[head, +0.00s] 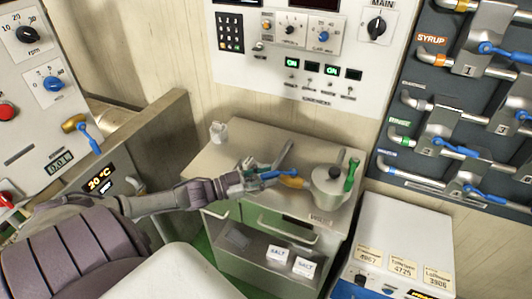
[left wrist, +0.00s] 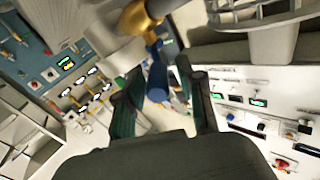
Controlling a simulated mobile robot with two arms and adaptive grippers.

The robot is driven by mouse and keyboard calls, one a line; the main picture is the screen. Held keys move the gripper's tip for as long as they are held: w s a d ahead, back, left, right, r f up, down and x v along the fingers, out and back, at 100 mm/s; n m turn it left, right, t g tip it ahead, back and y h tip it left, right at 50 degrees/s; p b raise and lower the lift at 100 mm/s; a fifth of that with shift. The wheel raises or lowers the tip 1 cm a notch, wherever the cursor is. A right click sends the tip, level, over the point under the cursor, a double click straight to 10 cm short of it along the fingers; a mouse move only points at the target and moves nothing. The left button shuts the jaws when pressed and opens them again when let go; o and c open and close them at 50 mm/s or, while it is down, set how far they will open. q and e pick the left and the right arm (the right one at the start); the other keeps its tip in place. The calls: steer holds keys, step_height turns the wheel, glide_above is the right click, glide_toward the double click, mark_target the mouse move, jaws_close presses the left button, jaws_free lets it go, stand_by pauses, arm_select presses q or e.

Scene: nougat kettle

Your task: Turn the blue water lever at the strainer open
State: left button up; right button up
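A blue lever (head: 272,174) on a brass valve (head: 291,182) is above the metal cabinet top in the head view, beside a lidded metal pot. My left gripper (head: 256,179) is at this lever. In the left wrist view the brass valve (left wrist: 141,17) is at the top and the blue lever (left wrist: 157,78) hangs down from it between my two dark green fingers (left wrist: 160,98). The fingers are apart, with gaps showing beside the lever; I cannot tell whether either touches it. The strainer is not clearly identifiable. My right gripper is not in view.
The lidded pot (head: 328,188) with a green handle (head: 352,174) stands right of the lever. A control panel (head: 365,85) is on the wall behind. Several blue-levered valves are on the right board (head: 440,98). Another blue lever (head: 88,137) is on the left panel.

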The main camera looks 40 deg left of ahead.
arm_select(q)
steer(key=shift+s, duration=0.1)
steer(key=v, duration=1.2)
